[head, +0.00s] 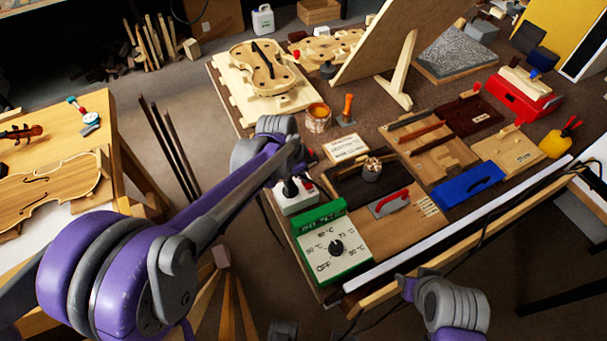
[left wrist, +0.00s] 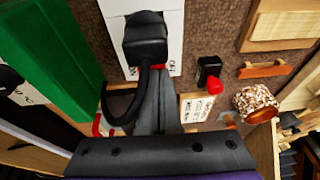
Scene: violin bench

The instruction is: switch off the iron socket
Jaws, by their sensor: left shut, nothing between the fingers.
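The iron socket (head: 297,204) is a white box on the bench, left of centre in the head view. It also shows at the top of the left wrist view (left wrist: 112,8), with a black plug (left wrist: 147,40) in it and a cable looping down. A red switch (left wrist: 157,66) sits beside lettering reading OFF, partly hidden by the plug and fingers. My left gripper (left wrist: 156,80) is shut and empty, its fingertips close to the red switch; I cannot tell if they touch. In the head view my wrist hides part of the gripper.
A green and white box with a dial (head: 346,262) stands just in front of the socket. A chisel with an orange handle (head: 348,103) and a pot (head: 317,122) stand behind. A tray with a red-handled tool (head: 390,204) lies to the right.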

